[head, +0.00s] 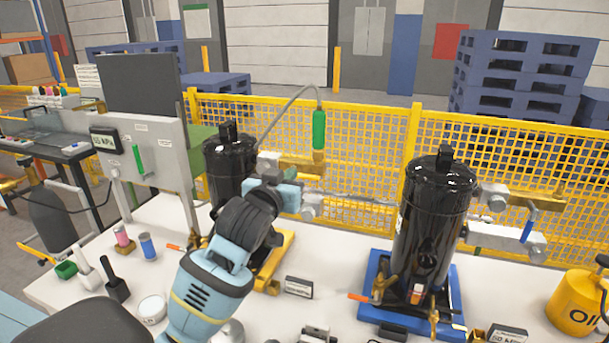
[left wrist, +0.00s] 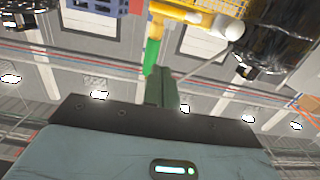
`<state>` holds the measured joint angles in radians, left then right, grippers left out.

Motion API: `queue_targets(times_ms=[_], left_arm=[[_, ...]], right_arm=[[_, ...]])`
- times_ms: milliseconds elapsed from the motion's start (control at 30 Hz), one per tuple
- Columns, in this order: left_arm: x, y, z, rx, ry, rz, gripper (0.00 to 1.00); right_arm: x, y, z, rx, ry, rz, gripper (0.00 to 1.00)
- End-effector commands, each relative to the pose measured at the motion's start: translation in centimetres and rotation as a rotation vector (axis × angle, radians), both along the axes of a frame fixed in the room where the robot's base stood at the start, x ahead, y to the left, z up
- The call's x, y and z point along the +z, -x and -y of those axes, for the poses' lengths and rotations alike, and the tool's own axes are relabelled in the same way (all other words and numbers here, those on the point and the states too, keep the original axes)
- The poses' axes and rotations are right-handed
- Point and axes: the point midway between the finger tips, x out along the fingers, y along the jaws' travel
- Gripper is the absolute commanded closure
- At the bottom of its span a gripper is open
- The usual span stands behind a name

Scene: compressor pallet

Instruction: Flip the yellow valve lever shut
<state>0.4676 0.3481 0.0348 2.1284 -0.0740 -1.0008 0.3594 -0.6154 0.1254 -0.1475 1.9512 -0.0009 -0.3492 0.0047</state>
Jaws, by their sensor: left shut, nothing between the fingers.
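The left black compressor (head: 230,165) stands on a yellow pallet (head: 283,250). Yellow-brass valve fittings (head: 300,166) project from its right side, below a green hose grip (head: 319,130). I cannot clearly pick out the yellow lever from these fittings. My left gripper (head: 288,194) is shut and empty just in front of and below them; whether it touches anything is unclear. In the left wrist view, which is upside down, the gripper's fingers (left wrist: 162,88) point toward the yellow fittings (left wrist: 192,14), with the green grip (left wrist: 149,58) close by. My right gripper is out of view.
A second black compressor (head: 432,215) on a blue pallet (head: 372,308) has a blue lever (head: 529,226). A gauge panel (head: 140,155) stands at left. A yellow oil can (head: 577,303) is at right. Small items crowd the white table (head: 335,265). Yellow mesh fencing (head: 360,150) runs behind.

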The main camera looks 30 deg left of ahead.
Motion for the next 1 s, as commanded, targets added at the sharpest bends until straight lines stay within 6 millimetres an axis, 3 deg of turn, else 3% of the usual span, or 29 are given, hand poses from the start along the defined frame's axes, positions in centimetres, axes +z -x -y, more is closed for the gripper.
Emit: queue_targets(times_ms=[700,833,1000], left_arm=[[-0.8,-9.6,-2.3,0.001,0.001,-0.003,1.00],[-2.9,-9.8,-2.3,0.000,-0.001,-0.004,1.00],[-4.0,-10.1,-2.4,0.000,0.000,0.000,1.00]], right_arm=[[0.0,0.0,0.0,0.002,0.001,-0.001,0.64],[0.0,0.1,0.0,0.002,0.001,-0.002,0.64],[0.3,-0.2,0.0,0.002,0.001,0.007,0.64]])
